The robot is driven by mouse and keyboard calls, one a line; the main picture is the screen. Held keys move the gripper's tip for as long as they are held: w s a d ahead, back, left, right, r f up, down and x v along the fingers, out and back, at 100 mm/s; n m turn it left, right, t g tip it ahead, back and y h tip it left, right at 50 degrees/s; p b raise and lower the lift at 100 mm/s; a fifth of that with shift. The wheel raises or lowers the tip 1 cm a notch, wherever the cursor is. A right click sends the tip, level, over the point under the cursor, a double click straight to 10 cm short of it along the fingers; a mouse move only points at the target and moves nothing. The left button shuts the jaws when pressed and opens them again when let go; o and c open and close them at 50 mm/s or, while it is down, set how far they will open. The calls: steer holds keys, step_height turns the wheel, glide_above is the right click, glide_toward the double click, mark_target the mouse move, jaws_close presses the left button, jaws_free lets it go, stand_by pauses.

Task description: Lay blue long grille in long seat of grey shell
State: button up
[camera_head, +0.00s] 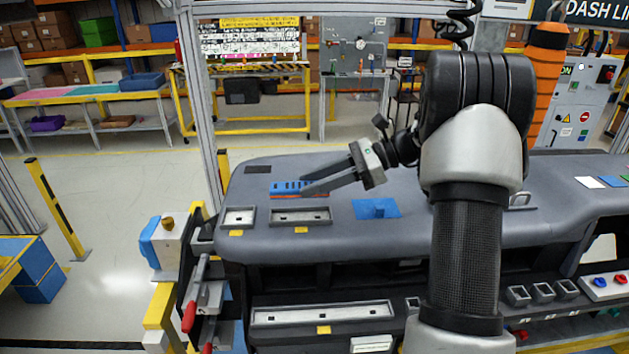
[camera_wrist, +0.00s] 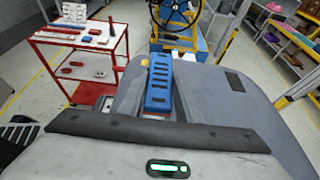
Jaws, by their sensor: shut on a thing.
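The blue long grille (camera_head: 286,186), a slotted bar, is held at its right end between the fingers of my gripper (camera_head: 304,187). In the head view it appears just behind the long seat (camera_head: 300,217), a light-rimmed recess in the grey shell (camera_head: 340,243). I cannot tell its exact height over the shell. In the wrist view the grille (camera_wrist: 158,84) points away from my gripper over the grey shell (camera_wrist: 215,90).
A shorter seat (camera_head: 238,216) lies left of the long seat. A long tray (camera_head: 321,313) lies below the shell's front. A red cart (camera_wrist: 75,55) with parts stands beside the shell in the wrist view.

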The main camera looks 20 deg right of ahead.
mark_target(315, 217)
steer(key=shift+f+b, duration=1.1)
steer(key=shift+f, duration=1.9)
steer(key=o, duration=1.1)
